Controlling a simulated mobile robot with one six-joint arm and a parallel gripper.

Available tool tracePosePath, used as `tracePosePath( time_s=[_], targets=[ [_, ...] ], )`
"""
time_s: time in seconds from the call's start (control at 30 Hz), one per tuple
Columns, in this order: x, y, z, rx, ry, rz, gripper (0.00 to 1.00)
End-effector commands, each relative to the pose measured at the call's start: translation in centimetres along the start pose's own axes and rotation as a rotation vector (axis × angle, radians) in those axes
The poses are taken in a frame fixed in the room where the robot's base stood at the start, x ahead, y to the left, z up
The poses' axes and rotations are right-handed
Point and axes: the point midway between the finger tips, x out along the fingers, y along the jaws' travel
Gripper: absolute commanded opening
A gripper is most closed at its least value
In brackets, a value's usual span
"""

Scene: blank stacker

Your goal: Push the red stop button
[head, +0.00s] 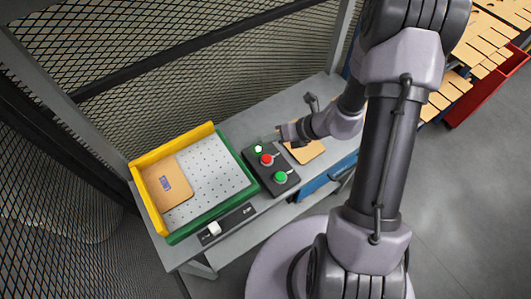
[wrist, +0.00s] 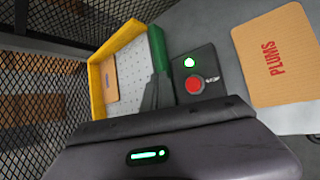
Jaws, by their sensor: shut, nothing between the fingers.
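The red stop button (head: 267,160) sits in the middle of a dark control box on the grey bench, between a lit pale-green lamp (head: 258,149) and a green button (head: 280,177). My gripper (head: 277,136) is shut and empty, above the bench just beyond the lamp end of the box, apart from the red button. The wrist view shows the red button (wrist: 194,85) and the glowing green lamp (wrist: 189,62) clearly. My gripper's dark body fills the bottom of that view and hides the green button.
A tray with yellow and green walls (head: 180,236) stands left of the box, holding a cardboard blank (head: 167,183) on a perforated plate. Another blank, marked PLUMS (wrist: 275,60), lies beyond the box. A dark strip with a white switch (head: 214,228) is in front. Mesh fencing (head: 150,80) closes the back.

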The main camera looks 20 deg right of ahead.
Motion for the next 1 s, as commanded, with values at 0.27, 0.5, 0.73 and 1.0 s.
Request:
tracePosePath(
  time_s=[0.27, 0.5, 0.73, 1.0],
  targets=[
    [0.5, -0.3, -0.3, -0.003, 0.001, 0.001, 0.00],
    [2.5, -1.8, -1.8, -0.003, 0.000, 0.001, 0.00],
    [5.0, -3.5, -3.6, -0.005, 0.001, 0.001, 0.00],
    [6.2, -4.5, -4.5, -0.005, 0.001, 0.001, 0.00]
  ],
)
